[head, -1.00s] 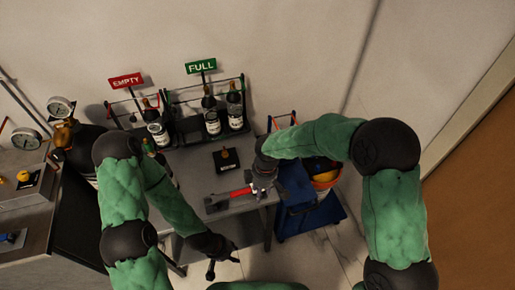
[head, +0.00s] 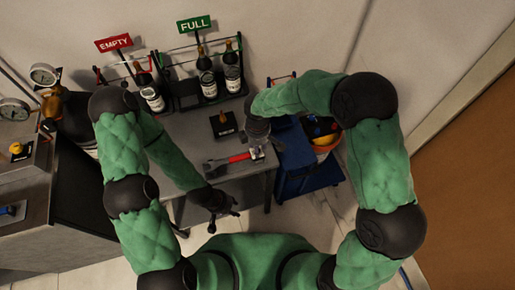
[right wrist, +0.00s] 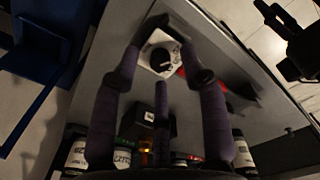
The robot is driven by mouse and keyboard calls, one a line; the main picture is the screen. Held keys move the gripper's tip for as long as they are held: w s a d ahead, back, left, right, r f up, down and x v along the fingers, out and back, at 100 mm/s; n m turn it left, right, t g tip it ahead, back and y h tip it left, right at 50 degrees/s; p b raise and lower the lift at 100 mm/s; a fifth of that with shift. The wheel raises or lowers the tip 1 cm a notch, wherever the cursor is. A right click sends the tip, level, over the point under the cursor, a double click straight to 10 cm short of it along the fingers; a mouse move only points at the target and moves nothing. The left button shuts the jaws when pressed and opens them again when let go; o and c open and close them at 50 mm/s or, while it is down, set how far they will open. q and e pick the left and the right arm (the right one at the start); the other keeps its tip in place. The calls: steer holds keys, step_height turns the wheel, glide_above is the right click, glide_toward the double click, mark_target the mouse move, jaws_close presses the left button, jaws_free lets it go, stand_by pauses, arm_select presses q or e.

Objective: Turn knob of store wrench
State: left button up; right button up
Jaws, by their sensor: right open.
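A black round knob (right wrist: 162,59) with a white pointer mark sits on a small white plate (right wrist: 156,45) near the table edge. The red wrench (head: 238,158) lies on the grey table beside it, partly hidden behind a finger in the right wrist view (right wrist: 188,72). My right gripper (head: 258,143) points down over the plate. In the right wrist view its open fingers (right wrist: 168,66) spread around the knob; contact cannot be told. My left gripper (head: 222,208) hangs empty with fingers apart in front of the table's near edge.
Bottles stand in racks behind, under the EMPTY sign (head: 113,43) and the FULL sign (head: 194,24). A black box (head: 222,123) with a yellow-orange top sits mid-table. A blue cart (head: 305,175) stands right of the table. Gauges (head: 43,75) are at far left.

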steer(key=shift+f, duration=0.4)
jaws_close()
steer(key=shift+m, duration=0.3)
steer(key=m, duration=0.3)
steer(key=shift+b, duration=0.35)
steer(key=m+b, duration=0.1)
steer(key=m, duration=0.7)
steer(key=shift+b, duration=0.35)
steer(key=shift+m+b, duration=0.35)
steer(key=shift+m, duration=1.75)
